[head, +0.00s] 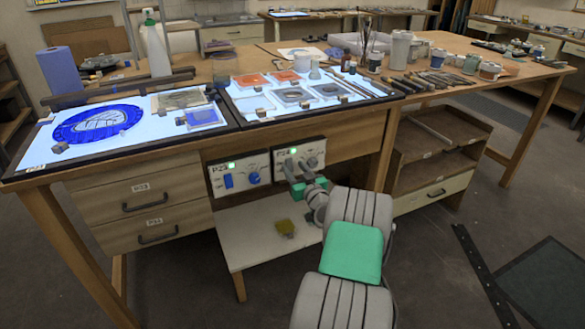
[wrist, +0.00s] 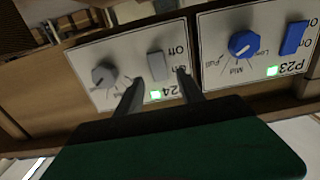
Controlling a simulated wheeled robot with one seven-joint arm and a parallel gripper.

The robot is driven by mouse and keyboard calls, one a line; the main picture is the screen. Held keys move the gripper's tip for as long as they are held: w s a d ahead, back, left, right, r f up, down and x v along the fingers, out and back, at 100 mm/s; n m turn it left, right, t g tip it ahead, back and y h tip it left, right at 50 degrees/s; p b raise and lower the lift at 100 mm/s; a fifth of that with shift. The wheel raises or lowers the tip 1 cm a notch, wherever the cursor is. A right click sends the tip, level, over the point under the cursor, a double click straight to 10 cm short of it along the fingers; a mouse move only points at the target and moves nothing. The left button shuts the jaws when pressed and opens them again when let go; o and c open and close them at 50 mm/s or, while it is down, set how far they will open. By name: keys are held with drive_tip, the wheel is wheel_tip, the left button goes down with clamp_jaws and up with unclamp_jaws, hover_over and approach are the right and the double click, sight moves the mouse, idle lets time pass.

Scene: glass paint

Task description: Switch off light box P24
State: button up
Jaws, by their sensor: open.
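The P24 control panel (head: 286,155) is on the bench front under the lit right light box (head: 240,106). In the wrist view, upside down, this panel (wrist: 112,62) has a grey rocker switch (wrist: 156,66), a grey knob (wrist: 104,76) and a glowing green lamp (wrist: 156,95). My gripper (wrist: 160,79) is open, its two fingers pointing at the panel on either side of the switch's lower end in that view. I cannot tell whether they touch it. In the head view, my gripper (head: 291,168) is in front of the panel and partly hides it.
The P23 panel (head: 233,180) is beside it, with a blue switch (wrist: 293,38), blue knob (wrist: 243,44) and lit green lamp (wrist: 272,71). The left light box (head: 50,143) is also lit. Glass pieces and jars crowd the bench top. A low shelf (head: 262,232) is below the panels.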

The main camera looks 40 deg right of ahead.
drive_tip(key=shift+x, duration=0.95)
drive_tip(key=shift+c, duration=0.2)
clamp_jaws()
